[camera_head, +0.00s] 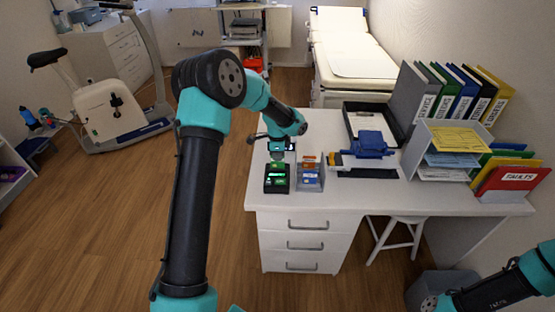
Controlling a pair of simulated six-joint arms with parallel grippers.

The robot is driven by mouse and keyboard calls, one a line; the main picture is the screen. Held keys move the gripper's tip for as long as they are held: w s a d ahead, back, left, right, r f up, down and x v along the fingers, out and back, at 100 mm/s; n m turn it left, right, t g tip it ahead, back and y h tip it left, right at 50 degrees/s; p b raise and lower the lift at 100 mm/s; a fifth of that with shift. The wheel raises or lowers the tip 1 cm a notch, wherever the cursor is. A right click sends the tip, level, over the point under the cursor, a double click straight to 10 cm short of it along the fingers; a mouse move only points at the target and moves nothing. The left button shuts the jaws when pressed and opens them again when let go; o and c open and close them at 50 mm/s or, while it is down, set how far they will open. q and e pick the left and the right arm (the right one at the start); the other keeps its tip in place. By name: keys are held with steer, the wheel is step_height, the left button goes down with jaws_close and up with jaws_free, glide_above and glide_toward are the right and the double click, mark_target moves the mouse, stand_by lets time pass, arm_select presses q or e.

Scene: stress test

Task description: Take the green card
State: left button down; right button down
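A black device or holder (277,186) on the white desk shows bright green patches (276,181); I cannot tell whether these are the green card or a lit display. A grey tray (311,187) to its right holds several small cards (309,164), orange-red and blue. My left gripper (277,154) points down just above and behind the black device. It is small and partly hidden by my wrist, so its finger opening and any contact are unclear. My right arm shows at the bottom right corner, but its gripper fingers are not visible.
On the desk (440,200), a blue device (371,146) and a clipboard (369,122) stand right of the cards. Binders (455,95) and a paper rack (448,158) stand farther right. The desk's front right part is clear. A stool (400,232) stands below.

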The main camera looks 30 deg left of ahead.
arm_select(q)
steer(key=shift+r, duration=1.55)
steer(key=shift+r, duration=2.5)
